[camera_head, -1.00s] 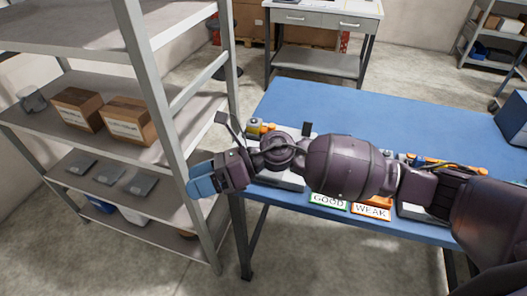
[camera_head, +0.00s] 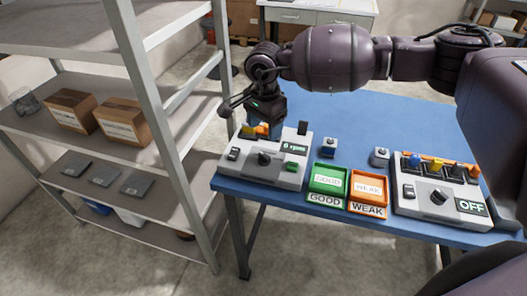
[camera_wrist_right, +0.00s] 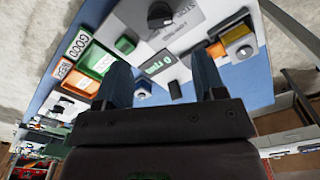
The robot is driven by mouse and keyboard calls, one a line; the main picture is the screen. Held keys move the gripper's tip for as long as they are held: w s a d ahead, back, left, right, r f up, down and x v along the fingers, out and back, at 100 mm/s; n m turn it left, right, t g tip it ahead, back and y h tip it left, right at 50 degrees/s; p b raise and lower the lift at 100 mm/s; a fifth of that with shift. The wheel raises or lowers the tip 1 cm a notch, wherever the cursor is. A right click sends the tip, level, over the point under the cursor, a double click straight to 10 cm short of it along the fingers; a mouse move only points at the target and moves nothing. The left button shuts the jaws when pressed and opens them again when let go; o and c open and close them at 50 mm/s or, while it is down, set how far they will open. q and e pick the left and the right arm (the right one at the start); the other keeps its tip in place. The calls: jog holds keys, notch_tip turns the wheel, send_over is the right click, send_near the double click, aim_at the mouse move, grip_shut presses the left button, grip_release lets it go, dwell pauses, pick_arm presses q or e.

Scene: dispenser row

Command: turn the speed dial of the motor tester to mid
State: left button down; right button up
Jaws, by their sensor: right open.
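The motor tester (camera_head: 250,177) is a light grey box at the table's front left, with a small screen (camera_head: 294,147) reading 0 rpm. Its black speed dial (camera_head: 264,158) is on the front panel; its setting is too small to read. The dial also shows at the top of the right wrist view (camera_wrist_right: 160,14), beyond the fingertips. My right gripper (camera_wrist_right: 163,82) is open and empty, with blue fingers either side of the screen in that view. In the head view it hangs above the tester's rear, behind the dial, touching nothing that I can make out. My left gripper is out of view.
A green GOOD tray (camera_head: 327,198) and an orange WEAK tray (camera_head: 367,208) stand right of the tester. A second box (camera_head: 415,207) with a dial and an OFF screen is further right. Two small motors stand between. A grey shelf rack (camera_head: 150,90) is close on the left.

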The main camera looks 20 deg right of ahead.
aim_at(264, 155)
notch_tip(264, 155, down, 9)
jog(key=shift+f, duration=0.2)
dwell(0.4)
jog(key=c, duration=0.9)
